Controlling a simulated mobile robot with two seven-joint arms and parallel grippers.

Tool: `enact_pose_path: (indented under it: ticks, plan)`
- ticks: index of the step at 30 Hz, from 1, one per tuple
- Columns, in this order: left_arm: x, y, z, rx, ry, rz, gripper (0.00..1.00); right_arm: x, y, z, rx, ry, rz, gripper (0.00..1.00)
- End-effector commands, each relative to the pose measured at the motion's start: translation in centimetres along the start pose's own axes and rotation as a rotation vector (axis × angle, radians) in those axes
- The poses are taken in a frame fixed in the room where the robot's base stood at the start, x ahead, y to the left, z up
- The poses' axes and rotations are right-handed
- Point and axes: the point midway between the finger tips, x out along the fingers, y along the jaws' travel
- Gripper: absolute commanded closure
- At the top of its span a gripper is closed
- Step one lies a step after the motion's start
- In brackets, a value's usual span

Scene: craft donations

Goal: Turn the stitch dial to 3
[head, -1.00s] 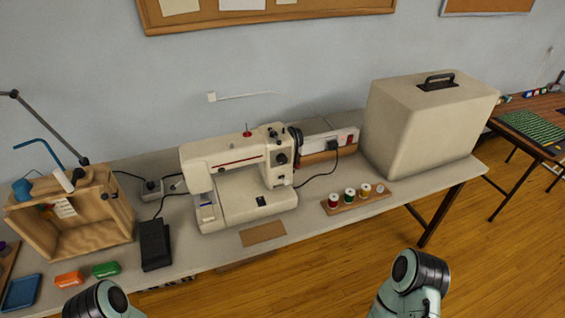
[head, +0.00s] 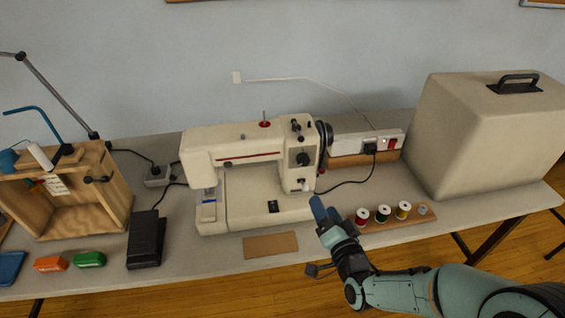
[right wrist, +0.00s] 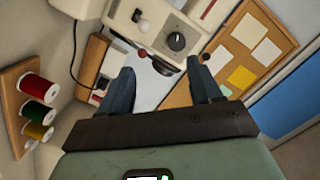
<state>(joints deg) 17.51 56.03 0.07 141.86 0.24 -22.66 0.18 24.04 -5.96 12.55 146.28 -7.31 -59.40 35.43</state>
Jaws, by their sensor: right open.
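The cream sewing machine (head: 245,165) stands on the table. Its dark round stitch dial (head: 303,158) is on the front of the right-hand column, and also shows in the right wrist view (right wrist: 176,41). The markings on the dial are too small to read. My right gripper (head: 318,207) is open and empty, in front of and below the dial, apart from it. In the right wrist view its two fingers (right wrist: 164,78) are spread, with the dial beyond them. My left gripper is not in view.
A board of thread spools (head: 390,222) lies right of my right gripper. A large beige case (head: 485,140) stands at the right. A power strip (head: 350,143) sits behind the machine, its cable crossing the table. A black pedal (head: 146,240) and brown card (head: 270,245) lie in front.

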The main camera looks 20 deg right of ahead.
Motion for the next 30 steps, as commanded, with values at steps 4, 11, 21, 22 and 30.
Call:
enact_pose_path:
  ticks: [4,11,21,22,30]
  plan:
    - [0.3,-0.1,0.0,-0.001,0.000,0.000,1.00,-0.5,-1.5,-1.6,0.008,0.054,-0.048,0.36]
    - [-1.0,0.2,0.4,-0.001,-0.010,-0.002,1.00,1.4,-1.9,-2.0,0.012,0.055,-0.051,0.36]
    - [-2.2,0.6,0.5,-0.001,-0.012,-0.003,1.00,8.4,-2.1,-2.2,0.012,0.056,-0.050,0.36]
    - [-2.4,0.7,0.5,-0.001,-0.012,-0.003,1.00,9.0,-2.1,-2.3,0.011,0.057,-0.050,0.36]
    - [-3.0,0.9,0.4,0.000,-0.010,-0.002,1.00,12.3,-2.3,-2.4,0.010,0.056,-0.051,0.36]
